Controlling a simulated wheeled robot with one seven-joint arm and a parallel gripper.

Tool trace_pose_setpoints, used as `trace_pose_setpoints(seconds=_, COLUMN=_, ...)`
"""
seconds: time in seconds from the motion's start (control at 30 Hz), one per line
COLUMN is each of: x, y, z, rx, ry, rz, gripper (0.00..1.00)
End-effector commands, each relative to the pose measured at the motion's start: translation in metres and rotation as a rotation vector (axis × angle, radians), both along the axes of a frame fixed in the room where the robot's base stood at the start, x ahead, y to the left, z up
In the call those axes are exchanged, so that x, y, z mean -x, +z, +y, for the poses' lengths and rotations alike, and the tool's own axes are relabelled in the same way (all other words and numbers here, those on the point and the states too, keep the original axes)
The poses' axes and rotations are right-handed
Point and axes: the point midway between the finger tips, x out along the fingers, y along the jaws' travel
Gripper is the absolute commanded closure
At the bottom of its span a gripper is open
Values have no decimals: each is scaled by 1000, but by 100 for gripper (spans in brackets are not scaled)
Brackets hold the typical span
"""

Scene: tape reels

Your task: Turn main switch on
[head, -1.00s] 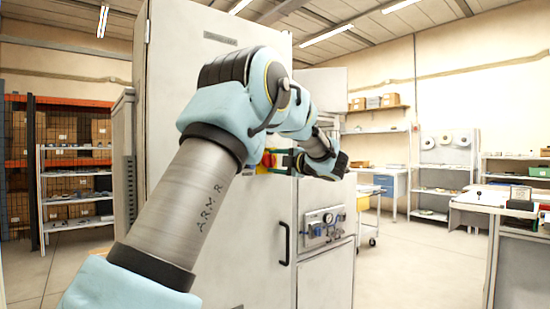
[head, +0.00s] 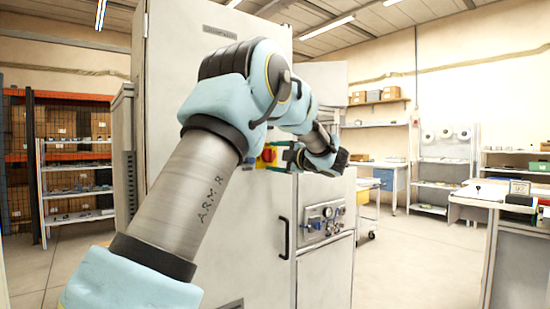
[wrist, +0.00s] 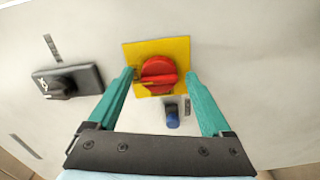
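The main switch is a round red knob (wrist: 158,70) on a square yellow plate (wrist: 178,46), mounted on the pale cabinet front. Its raised grip bar looks roughly level in the wrist view; its markings are unreadable. My gripper (wrist: 160,75) is open, with one teal fingertip left of the knob and one right of it, over the plate's side edges. I cannot tell whether either tip touches. In the head view, the red knob (head: 269,154) and the gripper (head: 284,157) are small and partly hidden by my arm.
A black rotary handle (wrist: 68,82) sits left of the plate, and a blue-tipped part (wrist: 172,118) lies just below it. The cabinet (head: 215,250) has a black door handle (head: 284,238) and a gauge panel (head: 322,222). Open floor (head: 400,260) lies to the right.

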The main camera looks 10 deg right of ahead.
Motion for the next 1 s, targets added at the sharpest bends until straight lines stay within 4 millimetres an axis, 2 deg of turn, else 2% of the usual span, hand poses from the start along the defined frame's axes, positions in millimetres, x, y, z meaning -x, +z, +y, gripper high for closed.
trace_pose_setpoints(seconds=0.37, x=5, y=0, z=-3, rx=1, ry=-1, rz=-1, gripper=11)
trace_pose_setpoints(seconds=0.47, x=17, y=-1, z=-9, rx=2, ry=-3, rz=-1, gripper=11)
trace_pose_setpoints(seconds=0.8, x=76, y=-2, z=-36, rx=1, ry=-2, rz=0, gripper=11)
trace_pose_setpoints(seconds=1.0, x=95, y=-1, z=-45, rx=1, ry=-1, rz=-1, gripper=11)
